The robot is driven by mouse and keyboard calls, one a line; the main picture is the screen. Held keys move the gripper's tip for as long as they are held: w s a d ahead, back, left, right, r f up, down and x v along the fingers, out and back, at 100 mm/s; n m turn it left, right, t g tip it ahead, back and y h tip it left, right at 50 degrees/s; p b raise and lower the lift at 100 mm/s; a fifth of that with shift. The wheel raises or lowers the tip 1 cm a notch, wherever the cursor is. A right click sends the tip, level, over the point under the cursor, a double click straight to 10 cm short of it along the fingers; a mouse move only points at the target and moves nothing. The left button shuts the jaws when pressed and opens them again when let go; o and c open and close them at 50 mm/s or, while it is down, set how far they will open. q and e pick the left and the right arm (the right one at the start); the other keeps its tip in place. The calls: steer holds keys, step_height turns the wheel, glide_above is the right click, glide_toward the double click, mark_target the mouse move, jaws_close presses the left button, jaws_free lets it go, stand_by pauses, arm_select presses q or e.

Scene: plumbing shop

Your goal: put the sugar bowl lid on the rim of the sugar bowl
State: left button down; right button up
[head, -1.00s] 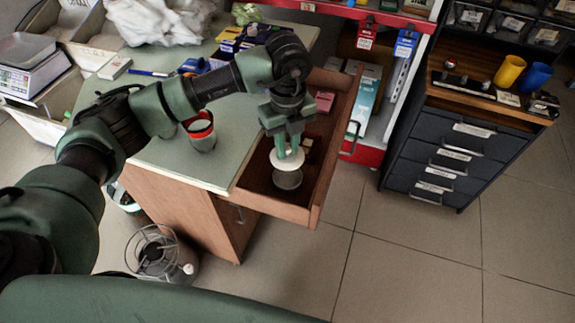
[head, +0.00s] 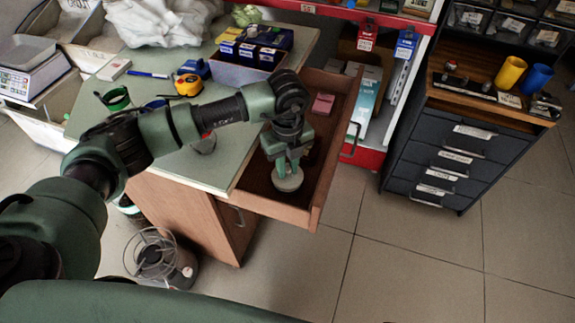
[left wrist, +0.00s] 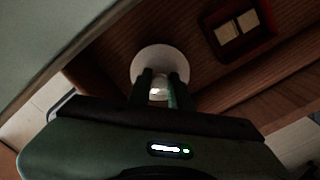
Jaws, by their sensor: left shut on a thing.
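The sugar bowl lid (head: 288,182) is a pale round disc with a knob. In the left wrist view the lid (left wrist: 160,60) shows as a white disc, its knob between my fingertips. My left gripper (head: 287,165) is shut on the knob and points down into the open drawer; its two fingers also show in the left wrist view (left wrist: 160,82). The lid is over the place of the sugar bowl and hides the bowl. I cannot tell whether the lid touches the bowl's rim. My right gripper is not in view.
The open wooden drawer (head: 316,188) has walls close around the gripper.

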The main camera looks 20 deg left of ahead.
mark_target(288, 168)
arm_select(q)
steer(key=shift+f, duration=0.35)
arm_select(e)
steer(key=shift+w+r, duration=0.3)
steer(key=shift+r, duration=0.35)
arm_select(q)
steer(key=c, duration=1.3)
jaws_free()
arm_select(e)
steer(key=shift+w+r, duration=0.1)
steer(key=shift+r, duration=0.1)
arm_select(q)
steer(key=shift+r, duration=0.1)
steer(key=shift+r, duration=0.15)
step_height(288, 168, up, 2)
steer(key=shift+w+p, duration=0.1)
steer(key=shift+p, duration=0.2)
step_height(288, 168, up, 10)
steer(key=shift+r+p, duration=0.25)
steer(key=shift+p, duration=0.15)
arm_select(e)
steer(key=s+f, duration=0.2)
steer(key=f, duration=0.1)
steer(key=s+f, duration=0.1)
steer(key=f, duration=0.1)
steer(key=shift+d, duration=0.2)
